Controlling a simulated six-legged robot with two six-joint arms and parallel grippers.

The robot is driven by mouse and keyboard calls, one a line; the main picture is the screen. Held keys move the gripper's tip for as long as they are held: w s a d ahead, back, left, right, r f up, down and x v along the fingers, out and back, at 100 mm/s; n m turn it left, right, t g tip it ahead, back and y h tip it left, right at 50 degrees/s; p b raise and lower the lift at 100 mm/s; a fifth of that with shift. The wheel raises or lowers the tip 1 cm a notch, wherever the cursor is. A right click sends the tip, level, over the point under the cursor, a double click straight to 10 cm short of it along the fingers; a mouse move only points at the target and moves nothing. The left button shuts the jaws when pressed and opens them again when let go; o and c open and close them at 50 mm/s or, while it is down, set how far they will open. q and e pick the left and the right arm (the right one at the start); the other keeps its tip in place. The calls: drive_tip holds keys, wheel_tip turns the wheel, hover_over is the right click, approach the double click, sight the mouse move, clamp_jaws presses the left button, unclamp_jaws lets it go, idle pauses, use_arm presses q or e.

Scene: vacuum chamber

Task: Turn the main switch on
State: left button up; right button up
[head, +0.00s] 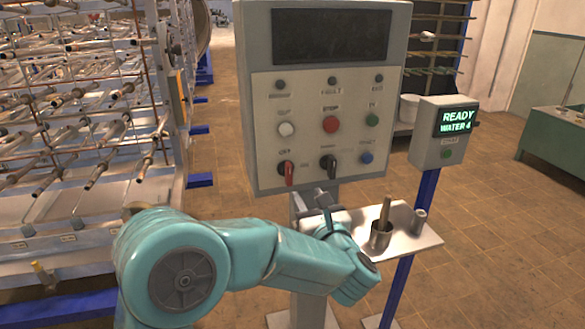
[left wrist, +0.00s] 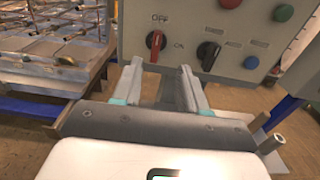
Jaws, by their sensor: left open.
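The main switch (head: 287,172) is a red-handled rotary knob at the lower left of the grey control panel (head: 262,130). In the left wrist view the red switch (left wrist: 155,43) stands roughly upright, with OFF lettered above it and ON to its right. My left gripper (head: 313,198) is open and empty, just below the panel's lower edge. In the left wrist view its two fingers (left wrist: 161,76) point toward the panel, with the switch beyond the tips and apart from them. My right gripper is not in view.
A black knob (head: 328,166) sits close right of the switch, with a blue button (head: 366,158) beyond. A metal shelf (head: 415,240) with a cup (head: 381,236) is below the panel. A small box (head: 440,150) reads READY. A rack of rods (head: 80,120) stands left.

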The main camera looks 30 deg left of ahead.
sight(290, 169)
use_arm(q)
drive_tip(key=p+x, duration=0.2)
drive_tip(key=x, duration=0.4)
drive_tip(key=p+x, duration=0.2)
drive_tip(key=x, duration=0.5)
drive_tip(key=shift+s+a, duration=0.2)
drive_tip(key=shift+a, duration=0.05)
drive_tip(key=shift+w, duration=0.25)
clamp_jaws()
